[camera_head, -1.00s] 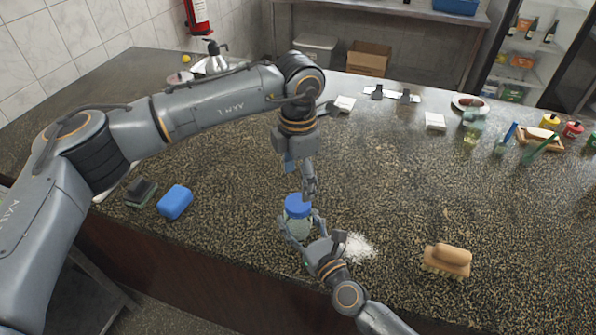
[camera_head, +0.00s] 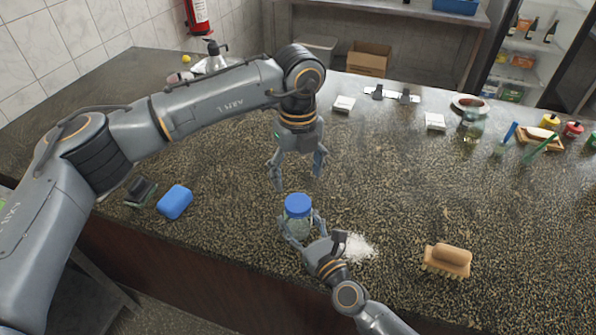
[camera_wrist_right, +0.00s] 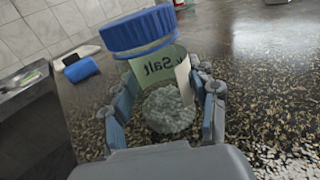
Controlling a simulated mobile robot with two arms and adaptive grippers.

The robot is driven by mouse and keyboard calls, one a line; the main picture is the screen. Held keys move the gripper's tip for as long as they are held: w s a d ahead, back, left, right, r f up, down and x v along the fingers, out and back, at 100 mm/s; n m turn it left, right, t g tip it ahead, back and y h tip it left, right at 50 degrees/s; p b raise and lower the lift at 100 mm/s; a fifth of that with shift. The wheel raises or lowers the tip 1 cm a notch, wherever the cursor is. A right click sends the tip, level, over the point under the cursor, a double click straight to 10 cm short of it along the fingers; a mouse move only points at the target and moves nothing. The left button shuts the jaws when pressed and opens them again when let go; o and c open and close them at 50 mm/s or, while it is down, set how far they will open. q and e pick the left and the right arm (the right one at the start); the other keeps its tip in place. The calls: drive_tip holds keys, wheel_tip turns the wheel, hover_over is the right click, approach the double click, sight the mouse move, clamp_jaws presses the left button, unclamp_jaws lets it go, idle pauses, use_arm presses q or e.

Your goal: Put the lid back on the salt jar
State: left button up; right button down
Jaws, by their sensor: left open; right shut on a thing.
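The salt jar (camera_head: 297,229) is clear with a pale "Salt" label and stands upright near the counter's front edge. It also shows in the right wrist view (camera_wrist_right: 168,104), with salt inside. The blue lid (camera_head: 298,205) is on top of the jar in the head view. In the right wrist view the lid (camera_wrist_right: 138,34) looks offset to the left of the jar; I cannot tell whether it is fully seated. My right gripper (camera_head: 303,226) is shut around the jar's sides. My left gripper (camera_head: 298,182) is open and empty, just above and behind the lid, apart from it.
Spilled salt (camera_head: 359,247) lies right of the jar. A wooden brush (camera_head: 447,260) is farther right. A blue sponge (camera_head: 174,202) and a dark scrubber (camera_head: 141,190) lie left. The middle right counter is clear.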

sight(298, 202)
idle(0.4)
use_arm(q)
drive_tip(key=shift+f, duration=4)
drive_tip(key=shift+c, duration=0.2)
